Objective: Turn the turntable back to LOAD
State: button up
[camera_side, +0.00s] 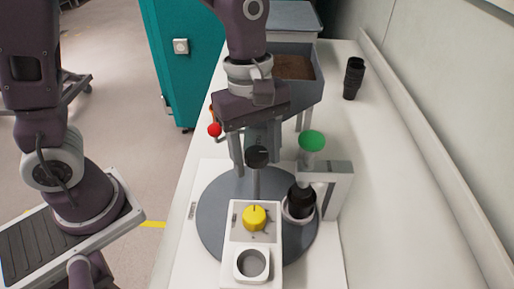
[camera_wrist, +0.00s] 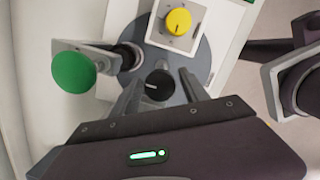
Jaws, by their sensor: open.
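The turntable (camera_side: 213,222) is a grey disc on a white base. A black knob (camera_side: 257,156) with a pale line on top stands on a post over it; it also shows in the wrist view (camera_wrist: 158,84). My gripper (camera_side: 256,158) is open, with one finger on either side of the black knob; I cannot tell whether they touch it. In the wrist view my gripper (camera_wrist: 160,92) has the knob between its fingertips. A dark bottle (camera_side: 300,200) stands in a white ring at the disc's right. A yellow dial (camera_side: 254,217) sits on a white box in front. No LOAD label is readable.
A green disc (camera_side: 312,140) tops a grey-white bracket (camera_side: 336,190) close at the right. A red ball (camera_side: 214,129) is left of my gripper. A soil-filled bin (camera_side: 295,66) stands behind, and a black container (camera_side: 353,77) at back right. The right bench is mostly clear.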

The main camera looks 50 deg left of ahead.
jog(key=c, duration=0.8)
jog(key=m, duration=0.5)
jog(key=shift+g, duration=0.4)
jog(key=shift+c, duration=0.2)
jog(key=m, duration=0.3)
jog(key=shift+m+y, duration=0.4)
jog(key=m, duration=0.3)
jog(key=shift+m+g+y, duration=0.3)
jog(key=shift+m, duration=0.1)
jog(key=m, duration=0.4)
jog(key=shift+m+y, duration=0.3)
jog(key=shift+y, duration=0.1)
jog(key=m, duration=0.6)
jog(key=shift+y, duration=0.4)
jog(key=m+t, duration=0.1)
jog(key=m, duration=0.7)
jog(key=shift+t+y, duration=0.3)
jog(key=m, duration=0.4)
jog(key=shift+t, duration=0.3)
jog(key=o, duration=0.8)
jog(key=shift+o, duration=0.2)
